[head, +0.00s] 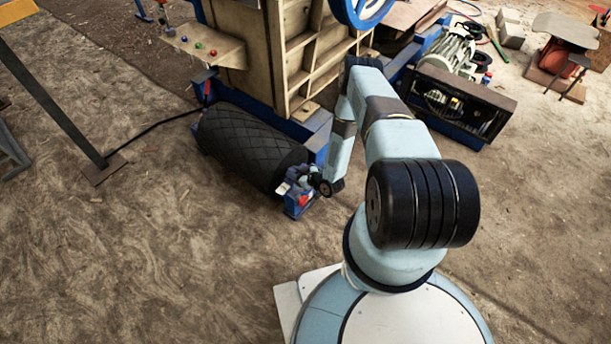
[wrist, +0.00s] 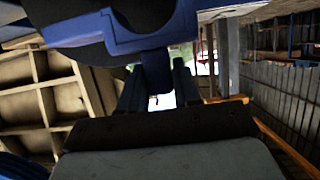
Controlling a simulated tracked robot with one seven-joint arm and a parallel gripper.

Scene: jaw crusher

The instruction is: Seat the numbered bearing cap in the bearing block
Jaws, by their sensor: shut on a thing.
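My gripper (head: 312,179) is at the near right end of the black ribbed drum (head: 248,147) in the head view. It is shut on a blue part, which I take to be the bearing cap (wrist: 126,32). In the wrist view its narrow blue stem reaches down between the two fingers (wrist: 157,92), and its curved body fills the top. A blue bearing block (head: 297,203) with red and white marks stands low at the drum's end, just below and left of the gripper. Any number is unreadable. Whether cap and block touch, I cannot tell.
The crusher's tan ribbed body (head: 292,50) rises behind the drum. A wooden shelf with coloured buttons (head: 203,46) juts out at upper left. A yellow-topped stand's leg (head: 55,105) is at far left. Bare dirt floor (head: 150,260) lies open in front.

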